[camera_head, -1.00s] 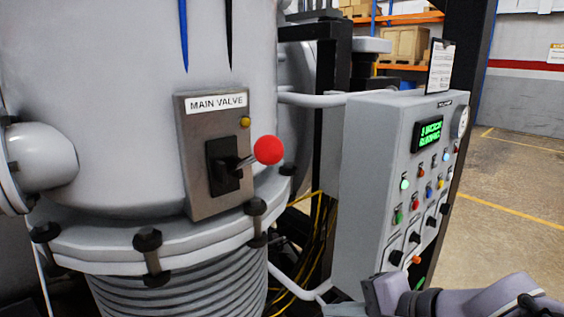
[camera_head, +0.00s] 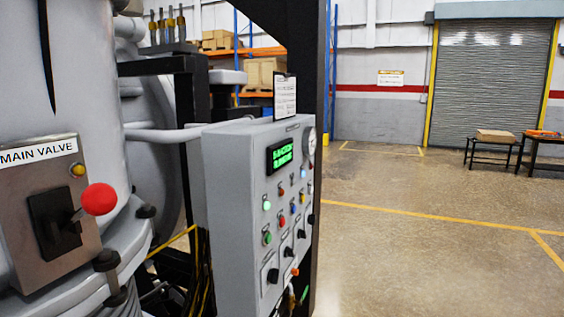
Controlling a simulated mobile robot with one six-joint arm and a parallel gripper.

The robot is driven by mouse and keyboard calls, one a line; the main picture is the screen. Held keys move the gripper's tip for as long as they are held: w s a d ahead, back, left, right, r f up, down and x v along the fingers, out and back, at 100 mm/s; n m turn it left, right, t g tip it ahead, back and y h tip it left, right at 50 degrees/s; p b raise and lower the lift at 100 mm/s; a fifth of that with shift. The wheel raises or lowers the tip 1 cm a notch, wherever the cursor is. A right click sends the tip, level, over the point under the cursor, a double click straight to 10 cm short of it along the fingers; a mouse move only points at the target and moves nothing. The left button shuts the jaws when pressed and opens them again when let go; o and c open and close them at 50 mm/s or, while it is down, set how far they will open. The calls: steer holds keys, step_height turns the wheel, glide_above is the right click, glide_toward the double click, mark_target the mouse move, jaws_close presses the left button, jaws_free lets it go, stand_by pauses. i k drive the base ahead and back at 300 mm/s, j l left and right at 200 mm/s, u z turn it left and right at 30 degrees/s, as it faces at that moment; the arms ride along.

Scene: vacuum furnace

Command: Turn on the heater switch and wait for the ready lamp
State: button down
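The grey control panel (camera_head: 230,200) stands in the middle of the view, its face seen at a steep angle. It carries a green text display (camera_head: 281,154), several coloured lamps and buttons, and a row of black switches (camera_head: 272,275) low on the face. A lamp at the upper left of the lamp group (camera_head: 266,205) glows pale green. The labels are too small to read, so I cannot tell which switch is the heater or which lamp is ready. My gripper is not in view.
The main valve plate (camera_head: 60,215) with a red-knobbed lever (camera_head: 98,199) is at the left on the furnace body. A dark post stands behind the panel. Open floor (camera_head: 400,240) lies to the right, with tables (camera_head: 493,150) and a roller shutter (camera_head: 490,80) beyond.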

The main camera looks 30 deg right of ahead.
mark_target(288, 252)
steer(key=k+l+z, duration=0.1)
steer(key=k+l, duration=0.25)
steer(key=k, duration=0.25)
steer(key=k+l, duration=0.4)
steer(key=k, duration=0.15)
steer(key=k+z, duration=0.05)
